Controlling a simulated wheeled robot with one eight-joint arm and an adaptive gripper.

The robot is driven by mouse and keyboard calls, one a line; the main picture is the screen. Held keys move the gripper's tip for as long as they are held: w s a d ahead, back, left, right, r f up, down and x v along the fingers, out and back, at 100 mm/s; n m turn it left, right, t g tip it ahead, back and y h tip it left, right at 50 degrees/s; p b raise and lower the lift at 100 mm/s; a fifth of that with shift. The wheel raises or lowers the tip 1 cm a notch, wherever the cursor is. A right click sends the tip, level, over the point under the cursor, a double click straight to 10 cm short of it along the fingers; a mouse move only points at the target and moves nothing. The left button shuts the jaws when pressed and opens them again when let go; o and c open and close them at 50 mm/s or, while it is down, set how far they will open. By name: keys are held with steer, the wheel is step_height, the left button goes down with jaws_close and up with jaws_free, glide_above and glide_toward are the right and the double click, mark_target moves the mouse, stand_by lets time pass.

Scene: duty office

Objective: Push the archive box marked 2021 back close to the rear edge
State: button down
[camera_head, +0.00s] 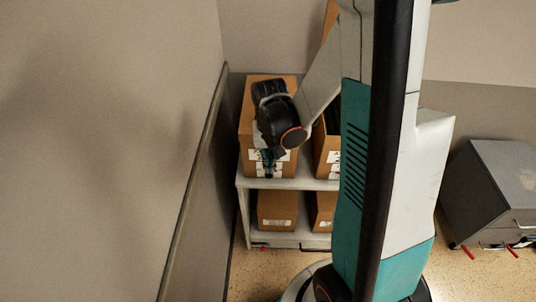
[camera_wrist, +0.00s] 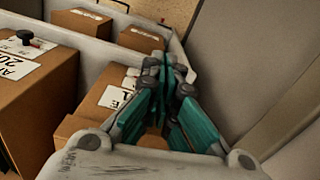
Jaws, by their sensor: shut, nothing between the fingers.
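A brown archive box (camera_head: 246,128) stands on the left of the upper shelf. My gripper (camera_head: 268,168) is shut and empty at its labelled front, pointing down. In the wrist view the fingers (camera_wrist: 167,68) are closed together over this box's front (camera_wrist: 92,112). Only an "E" and a "1" of its label show there, so I cannot read the full year. I cannot tell whether the fingers touch the box. A second upper box (camera_wrist: 35,98) stands beside it, its label cut off at "20". It is partly hidden by my arm in the head view (camera_head: 321,160).
The grey shelf unit (camera_head: 241,185) has two more labelled boxes below, left (camera_head: 277,210) and right (camera_head: 321,210). A plain wall (camera_head: 120,150) with a rail runs close on the left. A grey drawer cabinet (camera_head: 500,175) stands at the right.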

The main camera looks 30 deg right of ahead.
steer(key=shift+w+d+f+b, duration=0.3)
steer(key=shift+w+f, duration=0.3)
steer(key=shift+f, duration=0.15)
steer(key=shift+w+d+f+b, duration=0.2)
steer(key=shift+w+d+f, duration=0.1)
steer(key=shift+w+f, duration=0.35)
steer(key=shift+w+d+f+b, duration=0.3)
steer(key=shift+w+f, duration=0.25)
steer(key=shift+f, duration=0.25)
steer(key=w+d, duration=0.3)
steer(key=w, duration=0.2)
steer(key=shift+w+b, duration=0.35)
steer(key=shift+b, duration=0.05)
